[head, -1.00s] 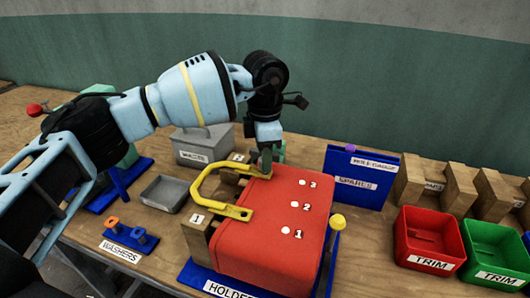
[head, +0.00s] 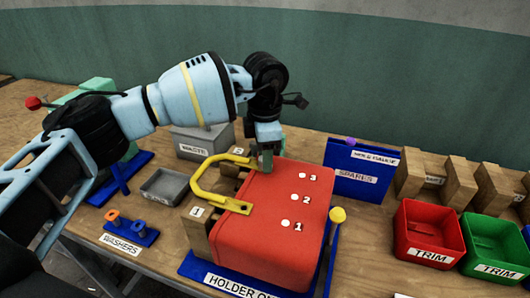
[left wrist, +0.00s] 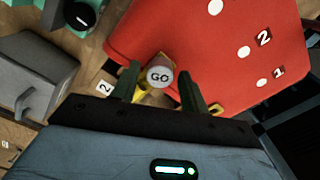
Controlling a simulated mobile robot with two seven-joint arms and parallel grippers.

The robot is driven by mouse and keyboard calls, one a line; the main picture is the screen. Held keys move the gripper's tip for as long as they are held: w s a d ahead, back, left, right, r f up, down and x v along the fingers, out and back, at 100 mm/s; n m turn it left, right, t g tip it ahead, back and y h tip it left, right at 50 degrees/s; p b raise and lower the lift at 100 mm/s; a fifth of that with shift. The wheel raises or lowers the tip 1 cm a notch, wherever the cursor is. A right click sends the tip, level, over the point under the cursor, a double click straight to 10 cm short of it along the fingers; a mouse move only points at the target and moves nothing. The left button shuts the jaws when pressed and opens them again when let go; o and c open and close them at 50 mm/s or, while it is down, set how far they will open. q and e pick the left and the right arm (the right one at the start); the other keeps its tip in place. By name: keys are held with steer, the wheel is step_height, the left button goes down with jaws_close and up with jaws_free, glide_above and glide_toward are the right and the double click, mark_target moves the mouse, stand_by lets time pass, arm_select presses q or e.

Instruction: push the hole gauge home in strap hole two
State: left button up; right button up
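The hole gauge (left wrist: 160,77), a grey cylinder marked GO on its end, stands at the yellow strap's end near the block labelled 2. The yellow strap (head: 196,187) curves out from the left side of the red block (head: 262,232). My left gripper (head: 266,165) is at the strap's far end. In the left wrist view its two dark green fingers (left wrist: 160,88) are on either side of the gauge with narrow gaps showing, so it looks open. The hole and the gauge's lower part are hidden, so its depth cannot be told. My right gripper is not in view.
The red block sits in a blue holder (head: 205,270) with a yellow-topped post (head: 338,215) beside it. A blue SPARES board (head: 350,188) stands behind right. Red (head: 428,230) and green (head: 490,250) TRIM bins are right. A grey WASTE box (head: 190,140) and tray (head: 165,185) are left.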

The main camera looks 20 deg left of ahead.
arm_select(q)
steer(key=shift+o, duration=0.5)
steer(key=shift+r, duration=3.9)
